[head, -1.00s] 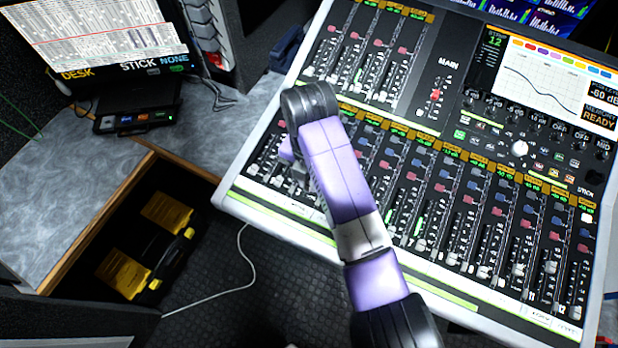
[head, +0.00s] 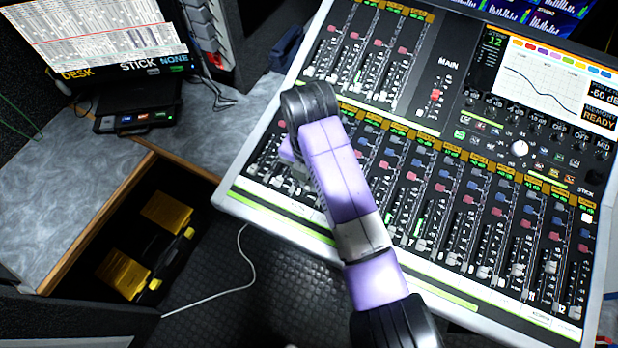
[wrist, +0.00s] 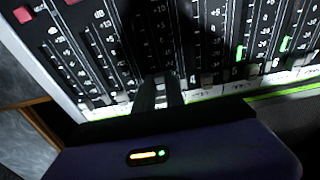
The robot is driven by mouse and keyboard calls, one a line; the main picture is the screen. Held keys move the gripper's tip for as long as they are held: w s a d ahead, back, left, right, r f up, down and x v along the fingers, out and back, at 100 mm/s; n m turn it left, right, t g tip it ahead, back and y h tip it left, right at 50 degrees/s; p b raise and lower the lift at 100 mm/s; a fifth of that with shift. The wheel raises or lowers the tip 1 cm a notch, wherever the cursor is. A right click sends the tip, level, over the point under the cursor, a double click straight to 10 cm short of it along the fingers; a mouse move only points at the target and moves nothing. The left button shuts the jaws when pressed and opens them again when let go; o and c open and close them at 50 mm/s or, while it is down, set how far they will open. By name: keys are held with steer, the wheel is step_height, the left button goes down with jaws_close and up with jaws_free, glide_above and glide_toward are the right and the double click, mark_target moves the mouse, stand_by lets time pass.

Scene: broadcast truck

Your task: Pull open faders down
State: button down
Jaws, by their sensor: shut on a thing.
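The mixing console (head: 232,200) has a long front row of channel faders and a shorter row at upper left. My gripper (wrist: 162,92) is down at the lower end of a fader slot in the wrist view, just left of the channel marked 4. It is shut on a fader cap, which its dark fingers mostly hide. Other fader caps, such as one beside my fingers (wrist: 207,78), sit low in their slots. In the head view my arm covers the fingertips and several faders.
The main fader (head: 436,95) has a red cap, up from the bottom of its slot. A lit screen (head: 545,75) is at upper right. A grey desk (head: 60,210) with a wooden edge lies left. A white cable (head: 245,270) hangs below the console's front edge.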

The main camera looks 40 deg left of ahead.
steer(key=shift+s+d+r+p, duration=0.1)
steer(key=shift+s+d+p, duration=0.1)
steer(key=shift+s+p, duration=0.5)
steer(key=shift+s+d+p, duration=0.1)
steer(key=shift+s+p, duration=0.2)
steer(key=shift+p, duration=0.05)
steer(key=shift+s+f, duration=0.15)
steer(key=shift+f, duration=0.15)
steer(key=c, duration=1.4)
jaws_free()
steer(key=shift+r, duration=0.1)
